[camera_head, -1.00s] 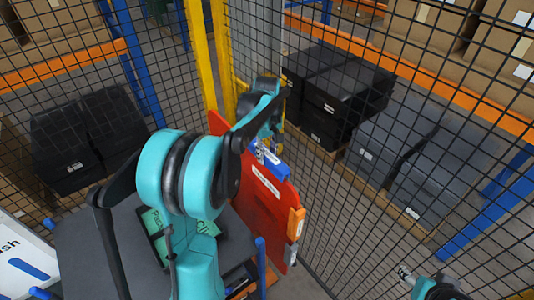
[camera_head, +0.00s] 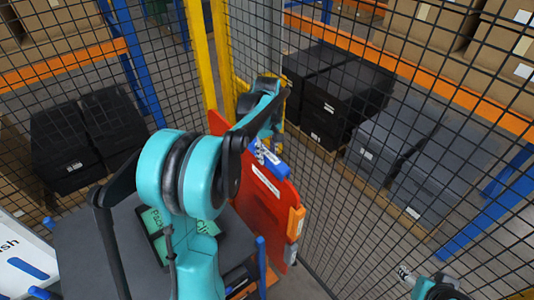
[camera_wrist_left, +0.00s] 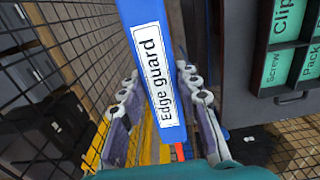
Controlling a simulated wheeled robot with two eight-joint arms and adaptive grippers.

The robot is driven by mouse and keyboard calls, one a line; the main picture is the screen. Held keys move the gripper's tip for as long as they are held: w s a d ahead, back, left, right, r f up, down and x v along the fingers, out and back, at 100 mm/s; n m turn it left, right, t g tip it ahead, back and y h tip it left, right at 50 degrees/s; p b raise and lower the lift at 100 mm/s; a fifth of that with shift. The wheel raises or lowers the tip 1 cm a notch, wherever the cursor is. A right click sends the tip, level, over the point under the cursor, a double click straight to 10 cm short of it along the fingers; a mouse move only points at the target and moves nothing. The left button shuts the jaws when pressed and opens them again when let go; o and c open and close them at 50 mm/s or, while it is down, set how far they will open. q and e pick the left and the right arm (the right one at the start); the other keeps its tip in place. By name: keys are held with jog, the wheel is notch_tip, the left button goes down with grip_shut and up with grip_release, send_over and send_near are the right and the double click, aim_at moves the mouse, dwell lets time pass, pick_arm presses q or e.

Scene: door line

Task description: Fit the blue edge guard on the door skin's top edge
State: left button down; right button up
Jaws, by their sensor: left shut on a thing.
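The red door skin (camera_head: 262,200) stands upright in the head view, with a white label on its face. My left gripper (camera_head: 262,150) is at its upper part, shut on the blue edge guard (camera_head: 278,166). In the left wrist view the guard (camera_wrist_left: 135,15) reads "Edge guard" and runs between the fingers (camera_wrist_left: 158,105). A sliver of red (camera_wrist_left: 179,152) shows below the guard's end. The guard is at the door skin's top edge; I cannot tell whether it is seated on it. My right gripper (camera_head: 405,273) is partly in view at the lower right, its jaws unclear.
An orange piece (camera_head: 296,220) and a grey piece (camera_head: 292,254) sit on the door skin's near side edge. A dark cart top (camera_head: 95,250) with green-labelled bins (camera_wrist_left: 282,68) is beside it. Black mesh fencing (camera_head: 370,200) and a yellow post (camera_head: 198,60) stand close behind.

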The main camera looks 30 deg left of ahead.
pick_arm(q)
jog(key=shift+f+b, duration=0.95)
jog(key=shift+f, duration=0.25)
dwell(0.6)
jog(key=c, duration=1)
grip_release()
notch_tip(320, 180, up, 12)
jog(key=shift+r, duration=0.1)
